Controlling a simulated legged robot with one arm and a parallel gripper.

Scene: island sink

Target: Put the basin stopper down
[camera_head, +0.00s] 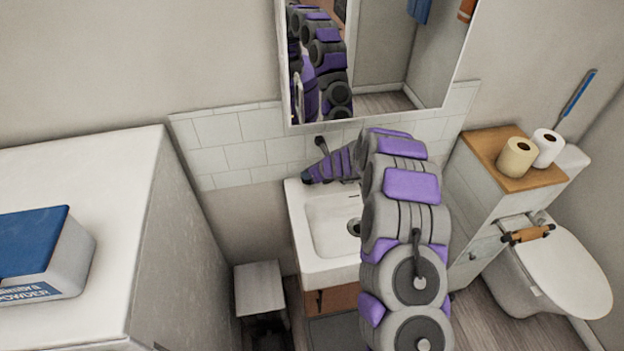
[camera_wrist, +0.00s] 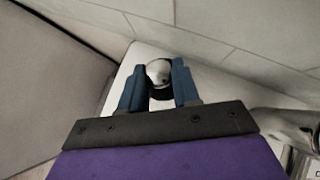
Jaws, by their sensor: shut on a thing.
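My gripper (camera_wrist: 159,76) is shut, its two blue fingers on either side of a small round shiny metal piece with a dark band under it, which looks like the basin stopper (camera_wrist: 158,70). Behind it in the wrist view is the white back-left part of the basin (camera_wrist: 135,58). I cannot tell whether the stopper touches it. In the head view my arm reaches over the white basin (camera_head: 323,232) to its back-left corner, where the stopper and fingertips are not clear. The round dark drain (camera_head: 354,227) shows beside my arm, partly covered.
A tiled wall (camera_head: 262,150) and a mirror (camera_head: 390,60) stand behind the basin. A metal tap part (camera_wrist: 285,118) is at the right in the wrist view. A white cabinet (camera_head: 110,180) stands left. The toilet (camera_head: 560,270) and a wooden-topped shelf (camera_head: 490,150) are right.

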